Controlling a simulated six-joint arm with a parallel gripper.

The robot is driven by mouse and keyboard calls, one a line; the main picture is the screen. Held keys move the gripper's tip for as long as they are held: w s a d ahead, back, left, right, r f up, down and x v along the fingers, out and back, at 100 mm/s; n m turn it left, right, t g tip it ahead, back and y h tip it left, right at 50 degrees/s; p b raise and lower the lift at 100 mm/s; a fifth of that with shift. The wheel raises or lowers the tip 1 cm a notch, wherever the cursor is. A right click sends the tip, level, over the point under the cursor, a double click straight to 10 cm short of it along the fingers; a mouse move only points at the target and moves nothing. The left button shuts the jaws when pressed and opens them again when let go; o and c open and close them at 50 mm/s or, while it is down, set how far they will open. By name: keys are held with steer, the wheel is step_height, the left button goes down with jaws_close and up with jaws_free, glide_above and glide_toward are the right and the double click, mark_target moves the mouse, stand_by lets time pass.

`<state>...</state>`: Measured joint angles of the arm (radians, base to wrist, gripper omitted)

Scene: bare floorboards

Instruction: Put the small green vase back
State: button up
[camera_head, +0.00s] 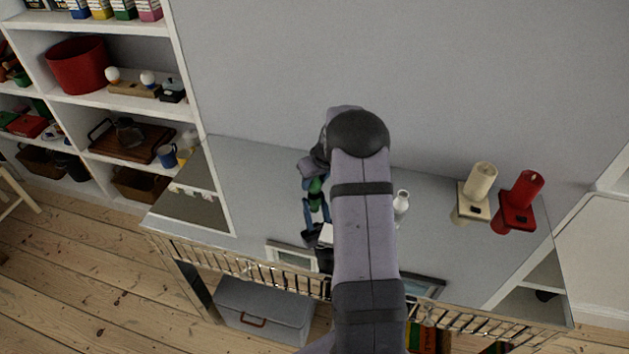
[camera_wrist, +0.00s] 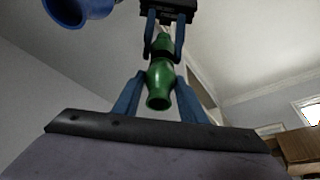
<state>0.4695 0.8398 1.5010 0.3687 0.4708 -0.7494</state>
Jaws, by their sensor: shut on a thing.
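The small green vase (camera_head: 316,187) is between the blue fingers of my gripper (camera_head: 314,182), over the left-middle part of a mirror-topped console table (camera_head: 260,185). In the wrist view the green vase (camera_wrist: 160,77) has its open mouth towards the camera, and my gripper (camera_wrist: 158,92) is shut on it. Its mirror image and that of my gripper show just beyond it. The vase's foot is close to the mirrored top; I cannot tell whether it touches. My arm hides the middle of the table.
A small white vase (camera_head: 401,204) stands just right of my arm. A cream candle (camera_head: 481,180) and a red candle (camera_head: 527,186) stand on holders at the right. A blue object (camera_wrist: 82,10) shows at the wrist view's upper left. White shelves (camera_head: 187,75) stand left.

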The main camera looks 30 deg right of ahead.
steer(key=shift+f, duration=0.4)
steer(key=shift+f, duration=0.2)
steer(key=o, duration=1.2)
steer(key=shift+r, duration=0.1)
steer(key=shift+s+r, duration=0.15)
steer(key=shift+r, duration=0.5)
steer(key=b+v, duration=0.2)
steer(key=v, duration=0.9)
steer(key=shift+s+f, duration=0.1)
steer(key=shift+s, duration=0.05)
